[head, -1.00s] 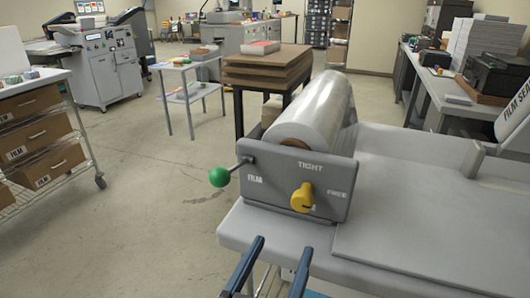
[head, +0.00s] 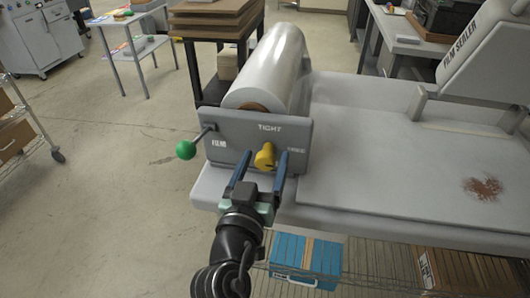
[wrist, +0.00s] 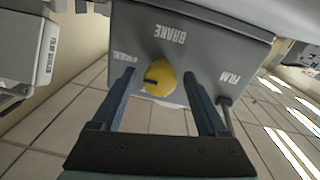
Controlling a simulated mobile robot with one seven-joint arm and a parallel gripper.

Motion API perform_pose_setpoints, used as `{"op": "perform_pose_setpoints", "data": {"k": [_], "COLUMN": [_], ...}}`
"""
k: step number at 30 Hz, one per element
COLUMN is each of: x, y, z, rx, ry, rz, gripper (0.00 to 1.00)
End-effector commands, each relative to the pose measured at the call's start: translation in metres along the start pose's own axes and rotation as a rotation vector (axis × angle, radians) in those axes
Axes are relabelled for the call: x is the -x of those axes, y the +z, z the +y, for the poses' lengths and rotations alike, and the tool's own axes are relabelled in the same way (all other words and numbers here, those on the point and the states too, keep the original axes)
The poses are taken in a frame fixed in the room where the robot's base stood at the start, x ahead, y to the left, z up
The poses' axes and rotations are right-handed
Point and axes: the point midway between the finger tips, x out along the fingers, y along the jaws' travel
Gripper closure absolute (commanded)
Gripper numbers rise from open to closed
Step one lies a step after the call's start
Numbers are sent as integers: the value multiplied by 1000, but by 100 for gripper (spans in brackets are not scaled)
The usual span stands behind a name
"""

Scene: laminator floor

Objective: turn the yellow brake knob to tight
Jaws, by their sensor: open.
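The yellow brake knob (head: 265,156) sits on the grey front panel (head: 226,156) of the film roll holder. TIGHT is printed above it and FREE to its right. In the upside-down wrist view the knob (wrist: 160,80) has a dark mark on its left part, on the side of the FREE label. My gripper (head: 264,161) is open in front of the panel, one blue finger on each side of the knob. In the wrist view the fingertips (wrist: 158,74) flank the knob with gaps; I cannot tell whether they reach its depth.
A green ball-ended lever (head: 186,150) sticks out at the panel's left. The clear film roll (head: 270,70) lies behind the panel. A grey worktable (head: 375,165) with a brown stain (head: 483,188) extends right.

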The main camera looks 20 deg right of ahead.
Motion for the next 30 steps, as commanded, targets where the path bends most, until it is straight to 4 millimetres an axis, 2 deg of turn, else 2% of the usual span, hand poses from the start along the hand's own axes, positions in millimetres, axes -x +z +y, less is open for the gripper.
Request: {"op": "perform_pose_setpoints", "data": {"k": [4,12,14,25,30], "x": [-8,-9,-9,-9,-9], "y": [0,0,0,0,0], "z": [0,0,0,0,0], "rx": [-1,-1,-1,-1,2], "ry": [1,0,0,0,1], "rz": [-1,-1,-1,-1,-1], "gripper": [24,24,33,99,100]}}
